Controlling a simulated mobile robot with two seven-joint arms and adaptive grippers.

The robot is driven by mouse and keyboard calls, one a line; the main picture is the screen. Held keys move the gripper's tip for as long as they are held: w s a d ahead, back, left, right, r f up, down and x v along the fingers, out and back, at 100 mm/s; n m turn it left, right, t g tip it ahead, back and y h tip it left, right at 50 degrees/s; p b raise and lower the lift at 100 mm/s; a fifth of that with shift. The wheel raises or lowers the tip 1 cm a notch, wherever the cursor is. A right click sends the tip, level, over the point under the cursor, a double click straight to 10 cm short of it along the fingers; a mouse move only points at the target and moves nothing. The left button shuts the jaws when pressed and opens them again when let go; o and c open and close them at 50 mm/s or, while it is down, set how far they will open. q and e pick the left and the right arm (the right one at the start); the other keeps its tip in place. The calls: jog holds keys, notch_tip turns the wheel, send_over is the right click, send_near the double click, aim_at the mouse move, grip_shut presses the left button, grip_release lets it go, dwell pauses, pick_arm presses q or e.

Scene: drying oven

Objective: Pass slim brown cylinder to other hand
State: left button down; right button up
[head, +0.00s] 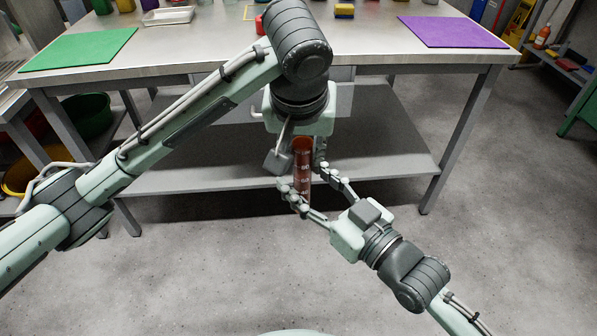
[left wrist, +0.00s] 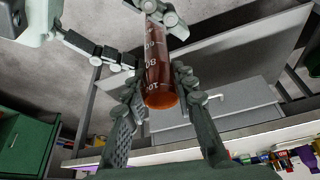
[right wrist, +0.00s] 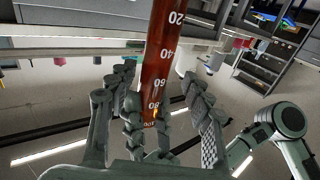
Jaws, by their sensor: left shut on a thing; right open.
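The slim brown cylinder (head: 302,172) is a reddish-brown, see-through tube with white graduation marks. It hangs upright in front of the table, below my left gripper (head: 299,156). My left gripper is shut on its upper end; the left wrist view shows both fingers against the cylinder (left wrist: 160,72). My right gripper (head: 302,176) is open and reaches in from the lower right, with one finger on each side of the cylinder, lower down. The right wrist view shows the cylinder (right wrist: 162,45) between the spread fingers; whether they touch it I cannot tell.
The metal table (head: 390,62) stands behind the grippers, with a lower shelf (head: 385,150). The floor in front is clear.

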jog(key=shift+x, duration=1.1)
jog(key=c, duration=1.1)
pick_arm(q)
jog(key=c, duration=1.2)
grip_release()
pick_arm(e)
grip_shut()
pick_arm(q)
jog(key=shift+o, duration=0.2)
jog(key=shift+r, duration=0.1)
